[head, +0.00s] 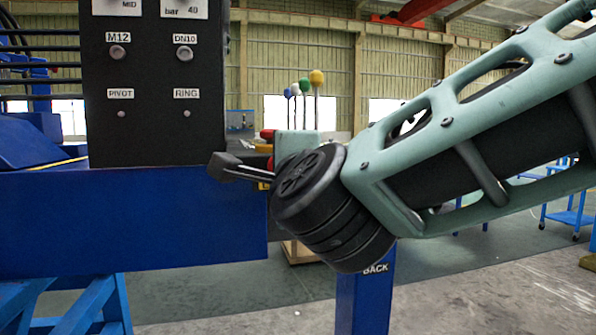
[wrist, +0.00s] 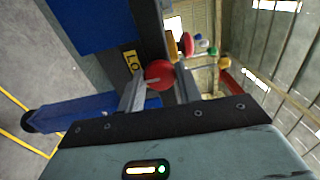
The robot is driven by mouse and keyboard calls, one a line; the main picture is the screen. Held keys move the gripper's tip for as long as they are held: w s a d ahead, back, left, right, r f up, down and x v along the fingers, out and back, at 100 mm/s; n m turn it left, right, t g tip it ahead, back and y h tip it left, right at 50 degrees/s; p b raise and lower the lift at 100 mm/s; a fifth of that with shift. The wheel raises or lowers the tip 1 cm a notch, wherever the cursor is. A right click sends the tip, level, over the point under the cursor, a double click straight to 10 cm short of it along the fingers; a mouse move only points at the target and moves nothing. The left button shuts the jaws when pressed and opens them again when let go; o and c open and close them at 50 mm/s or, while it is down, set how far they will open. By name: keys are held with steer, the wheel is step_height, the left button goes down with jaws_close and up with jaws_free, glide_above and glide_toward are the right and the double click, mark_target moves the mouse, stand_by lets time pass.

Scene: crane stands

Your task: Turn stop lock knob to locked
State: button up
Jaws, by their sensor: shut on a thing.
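The stop lock knob (wrist: 160,75) is a round red knob on the dark panel edge. In the wrist view it sits between the two fingers of my gripper (wrist: 159,90), which is shut on it. A yellow label (wrist: 131,60) beside it reads "LO", with the rest cut off or hidden. In the head view my wrist hides the fingers and most of the knob. A bit of red and a yellow label edge (head: 263,186) show beside my wrist. The knob's turned position cannot be read.
A black panel (head: 155,80) with several labelled fittings stands on a blue beam (head: 130,220) at left. A dark block (head: 225,165) with a pale rod juts out near my wrist. Several coloured ball-topped levers (head: 316,78) stand behind. A blue post (head: 363,300) is below.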

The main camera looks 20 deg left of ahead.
steer(key=o, duration=1)
steer(key=v, duration=1.7)
steer(key=shift+s+b, duration=0.25)
steer(key=shift+b, duration=0.15)
